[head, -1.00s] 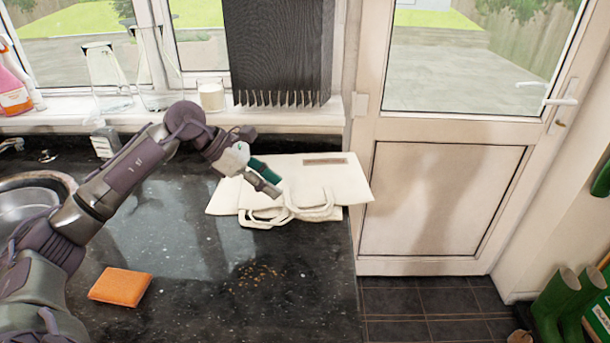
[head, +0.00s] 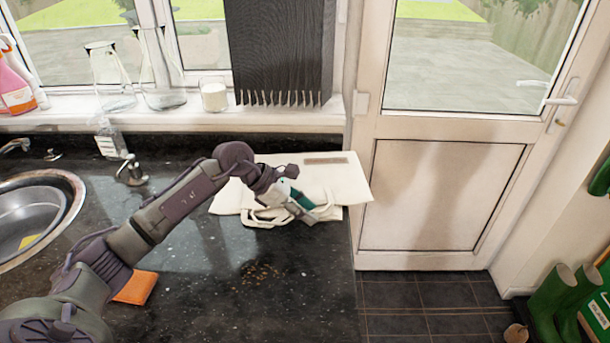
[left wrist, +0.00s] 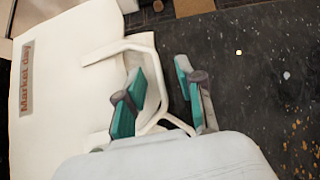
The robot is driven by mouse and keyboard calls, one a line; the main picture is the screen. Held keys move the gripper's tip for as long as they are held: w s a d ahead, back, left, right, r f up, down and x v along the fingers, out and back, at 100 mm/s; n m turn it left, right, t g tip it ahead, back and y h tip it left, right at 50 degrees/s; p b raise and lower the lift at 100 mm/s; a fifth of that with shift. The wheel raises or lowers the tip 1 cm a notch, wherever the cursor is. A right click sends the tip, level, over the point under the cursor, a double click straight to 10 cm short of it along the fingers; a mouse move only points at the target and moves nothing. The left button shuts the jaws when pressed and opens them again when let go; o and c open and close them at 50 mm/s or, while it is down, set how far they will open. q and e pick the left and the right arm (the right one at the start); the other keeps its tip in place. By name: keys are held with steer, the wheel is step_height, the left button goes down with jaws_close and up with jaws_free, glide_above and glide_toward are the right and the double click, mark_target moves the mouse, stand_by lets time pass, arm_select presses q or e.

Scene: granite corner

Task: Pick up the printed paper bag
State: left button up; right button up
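The printed paper bag (head: 342,182) is white and lies flat on the dark counter near its right end. It has a brown printed patch and two handles on its near side. In the left wrist view the bag (left wrist: 65,95) shows the words "Market day" on the patch. My left gripper (head: 305,211) is over the handles. In the left wrist view my left gripper (left wrist: 160,88) has its teal-padded fingers apart, with part of a white handle (left wrist: 155,100) showing between them. I cannot tell whether the fingers touch it. My right gripper is not in view.
An orange sponge or cloth (head: 137,288) lies partly behind my left arm. A sink (head: 35,215) is at left. Glass flasks (head: 110,80) and a candle (head: 214,95) stand on the sill. Crumbs (head: 262,272) lie on the counter, whose right edge faces a white door (head: 440,205).

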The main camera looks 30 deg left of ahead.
arm_select(q)
jaws_close()
steer(key=shift+r, duration=0.2)
